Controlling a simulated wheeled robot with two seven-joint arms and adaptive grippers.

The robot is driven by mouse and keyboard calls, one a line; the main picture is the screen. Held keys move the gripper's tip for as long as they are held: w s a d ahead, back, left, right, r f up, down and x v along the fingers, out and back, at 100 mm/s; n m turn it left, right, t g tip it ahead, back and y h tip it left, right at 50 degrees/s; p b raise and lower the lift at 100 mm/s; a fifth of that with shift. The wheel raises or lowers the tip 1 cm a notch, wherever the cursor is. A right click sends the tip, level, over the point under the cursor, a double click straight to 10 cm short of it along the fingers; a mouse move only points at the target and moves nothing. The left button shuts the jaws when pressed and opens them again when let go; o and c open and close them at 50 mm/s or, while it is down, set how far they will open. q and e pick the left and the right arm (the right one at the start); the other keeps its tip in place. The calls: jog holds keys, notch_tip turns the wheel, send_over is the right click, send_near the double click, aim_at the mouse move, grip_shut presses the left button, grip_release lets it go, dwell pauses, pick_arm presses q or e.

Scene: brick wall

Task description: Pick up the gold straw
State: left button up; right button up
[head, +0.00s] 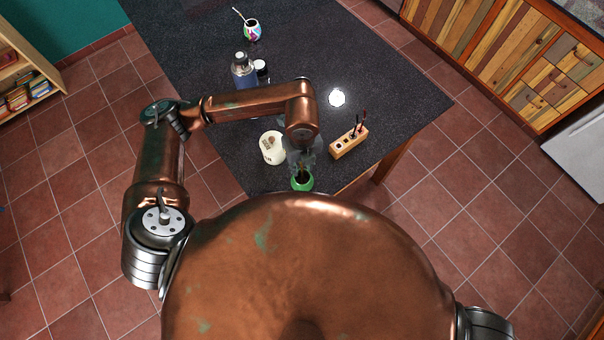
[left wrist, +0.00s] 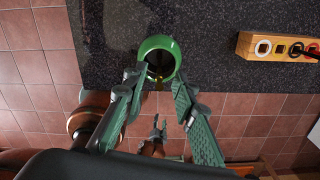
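A green cup (head: 303,185) stands near the table's front edge, and it also shows in the left wrist view (left wrist: 149,43) with a dark inside. A small gold piece, seemingly the gold straw (left wrist: 159,84), shows at the cup's near rim; most of it is hidden or seen end-on. My left gripper (head: 302,167) is at the cup. In the left wrist view its fingers (left wrist: 157,80) are apart, one on each side of the gold piece, with a gap visible. What seems to be my right gripper (left wrist: 159,128) shows small, below the table edge; its finger state is unclear.
A cream container (head: 272,148) stands left of the gripper. A wooden holder (head: 348,144) with dark sticks stands to the right. A blue flask (head: 243,76), a bright white disc (head: 337,97) and a patterned cup with a pale straw (head: 252,32) are farther back on the dark table (head: 330,45).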

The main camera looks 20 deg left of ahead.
pick_arm(q)
jog(key=shift+f, duration=1.35)
jog(key=shift+d, duration=0.1)
jog(key=shift+c, duration=0.4)
jog(key=shift+s, duration=0.1)
grip_shut()
